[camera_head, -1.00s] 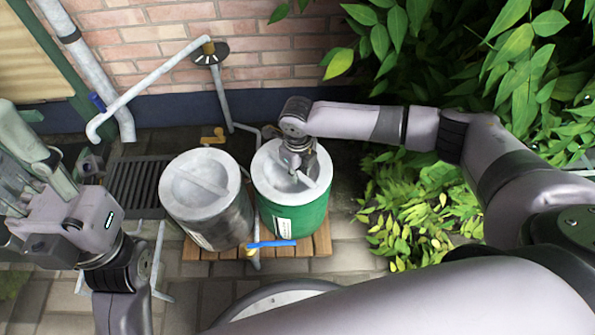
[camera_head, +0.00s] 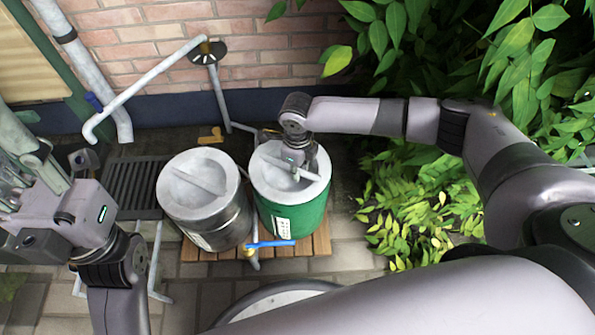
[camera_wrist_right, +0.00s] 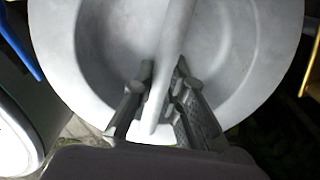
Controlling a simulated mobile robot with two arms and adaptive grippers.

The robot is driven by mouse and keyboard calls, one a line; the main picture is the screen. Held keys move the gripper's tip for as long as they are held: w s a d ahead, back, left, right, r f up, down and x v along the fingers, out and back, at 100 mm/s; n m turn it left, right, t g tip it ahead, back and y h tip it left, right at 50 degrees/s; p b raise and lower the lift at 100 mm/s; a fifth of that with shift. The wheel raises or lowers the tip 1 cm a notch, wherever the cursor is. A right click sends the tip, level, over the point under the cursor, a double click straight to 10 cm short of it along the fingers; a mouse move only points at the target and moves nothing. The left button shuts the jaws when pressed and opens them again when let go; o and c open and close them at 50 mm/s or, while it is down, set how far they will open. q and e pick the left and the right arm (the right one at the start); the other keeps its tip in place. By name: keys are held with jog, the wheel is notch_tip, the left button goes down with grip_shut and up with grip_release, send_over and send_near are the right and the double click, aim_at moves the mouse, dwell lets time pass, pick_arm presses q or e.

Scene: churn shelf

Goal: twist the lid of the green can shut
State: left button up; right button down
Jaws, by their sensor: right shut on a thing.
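The green can (camera_head: 300,222) stands on a wooden slatted base, right of a metal can. Its round grey lid (camera_head: 266,177) sits on top and has a raised bar across it. My right gripper (camera_head: 297,173) reaches down onto the lid from above. In the right wrist view, the gripper's fingers (camera_wrist_right: 163,85) stand on both sides of the lid's bar (camera_wrist_right: 176,35), shut on it near one end. The lid's seam with the can is too small to judge. My left gripper (camera_head: 30,170) is at the left edge, away from the cans, its fingers partly cut off.
The metal can (camera_head: 222,222) with a similar grey lid stands close to the left. A blue-handled tap (camera_head: 270,244) is in front of the cans. A pipe (camera_head: 150,77) and brick wall (camera_head: 270,45) are behind. Leafy plants (camera_head: 415,200) crowd the right.

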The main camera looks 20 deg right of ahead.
jog(key=shift+r, duration=0.1)
jog(key=c, duration=1.5)
grip_release()
jog(key=shift+c, duration=0.2)
notch_tip(320, 180, up, 12)
